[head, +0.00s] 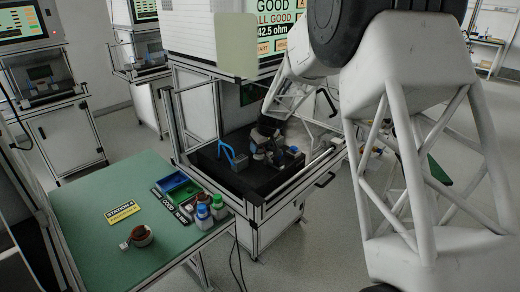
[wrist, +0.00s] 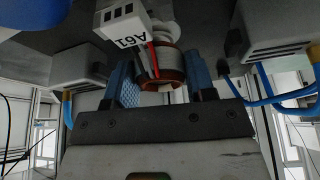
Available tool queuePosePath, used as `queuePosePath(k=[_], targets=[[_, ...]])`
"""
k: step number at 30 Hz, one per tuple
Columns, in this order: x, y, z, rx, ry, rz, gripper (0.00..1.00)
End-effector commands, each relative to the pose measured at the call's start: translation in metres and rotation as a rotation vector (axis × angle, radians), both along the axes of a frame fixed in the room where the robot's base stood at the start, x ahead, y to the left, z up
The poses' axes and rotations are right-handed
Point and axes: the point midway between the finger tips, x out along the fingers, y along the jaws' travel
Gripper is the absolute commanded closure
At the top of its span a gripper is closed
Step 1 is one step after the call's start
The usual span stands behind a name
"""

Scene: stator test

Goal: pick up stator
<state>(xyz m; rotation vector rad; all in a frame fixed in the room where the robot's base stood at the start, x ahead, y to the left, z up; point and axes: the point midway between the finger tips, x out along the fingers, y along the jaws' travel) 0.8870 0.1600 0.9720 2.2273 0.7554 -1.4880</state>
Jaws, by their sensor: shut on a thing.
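In the wrist view a stator (wrist: 168,70) with copper-coloured windings sits between the blue pads of my gripper (wrist: 161,68), which is shut on it. A white block marked A61 (wrist: 121,22) and red and dark wires lie beside the stator. In the head view my arm reaches into the test station, with my gripper (head: 264,140) low over its black base (head: 232,178). The held stator is too small and covered to make out clearly there. Another stator (head: 141,236), with a copper-coloured winding and a pale tag, lies on the green table (head: 95,205).
Grey blocks with blue hoses (head: 228,152) stand close on both sides of my gripper. The station's metal frame (head: 290,190) surrounds the base. The green table holds a blue bin (head: 174,182), bottles (head: 203,212) and a Station A sign (head: 121,212). The screen reads ALL GOOD.

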Motion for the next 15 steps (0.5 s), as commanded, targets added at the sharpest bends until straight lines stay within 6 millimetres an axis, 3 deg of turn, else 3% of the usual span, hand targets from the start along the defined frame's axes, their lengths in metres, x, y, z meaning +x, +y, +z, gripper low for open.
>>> queuePosePath(k=[15], targets=[[0.000,0.000,0.072,-0.001,-0.002,0.001,0.77]])
